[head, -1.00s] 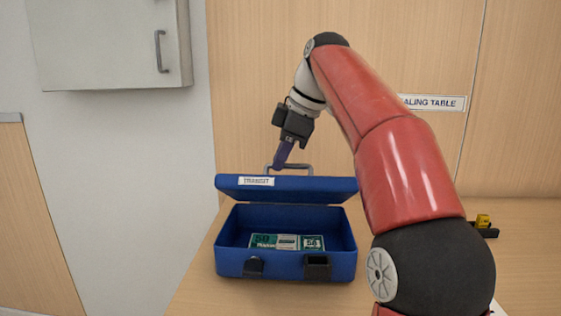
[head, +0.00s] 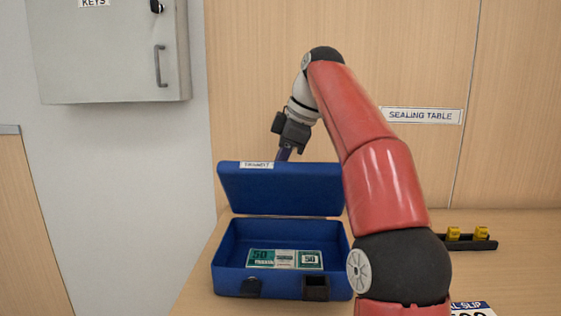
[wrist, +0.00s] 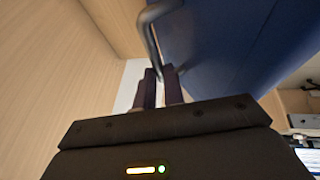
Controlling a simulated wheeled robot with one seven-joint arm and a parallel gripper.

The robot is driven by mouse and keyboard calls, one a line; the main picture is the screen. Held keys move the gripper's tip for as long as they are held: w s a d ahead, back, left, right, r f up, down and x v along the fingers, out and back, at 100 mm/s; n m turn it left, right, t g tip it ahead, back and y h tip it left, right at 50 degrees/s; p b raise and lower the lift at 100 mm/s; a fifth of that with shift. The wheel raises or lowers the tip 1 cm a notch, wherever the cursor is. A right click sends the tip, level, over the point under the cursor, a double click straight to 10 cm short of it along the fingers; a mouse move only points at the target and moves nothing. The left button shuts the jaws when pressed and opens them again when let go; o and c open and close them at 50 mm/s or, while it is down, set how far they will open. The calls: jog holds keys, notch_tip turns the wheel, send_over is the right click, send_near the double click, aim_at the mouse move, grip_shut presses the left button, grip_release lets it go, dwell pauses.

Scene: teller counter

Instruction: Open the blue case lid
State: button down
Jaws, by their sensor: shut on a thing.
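The blue case (head: 280,280) stands on the table with its lid (head: 280,190) swung up and tilted back, the inside facing the head camera. A green and white banknote bundle marked 50 (head: 284,259) lies inside. My gripper (head: 284,154) is at the lid's top edge, with its fingertips hidden behind the lid. In the wrist view my gripper (wrist: 161,73) is shut on the grey bar handle (wrist: 151,35), beside the blue lid face. The handle is hidden in the head view.
A black tray with yellow pieces (head: 466,238) sits on the table at the right. A printed slip (head: 472,309) shows at the lower right. A grey key cabinet (head: 110,55) hangs on the left wall. Table space right of my arm is mostly clear.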

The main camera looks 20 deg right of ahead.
jog(key=c, duration=1.5)
grip_release()
jog(key=shift+w+d+f, duration=0.1)
jog(key=shift+w+f, duration=0.05)
jog(key=shift+f, duration=0.2)
jog(key=shift+r, duration=0.15)
jog(key=shift+r, duration=0.1)
jog(key=shift+v, duration=1.15)
jog(key=s+d+b, duration=0.1)
jog(key=s+d, duration=0.3)
jog(key=s+d+b, duration=0.1)
jog(key=s+d, duration=0.3)
jog(key=d, duration=0.1)
jog(key=shift+s+r+b, duration=0.2)
jog(key=shift+s+b, duration=0.05)
jog(key=shift+b, duration=0.05)
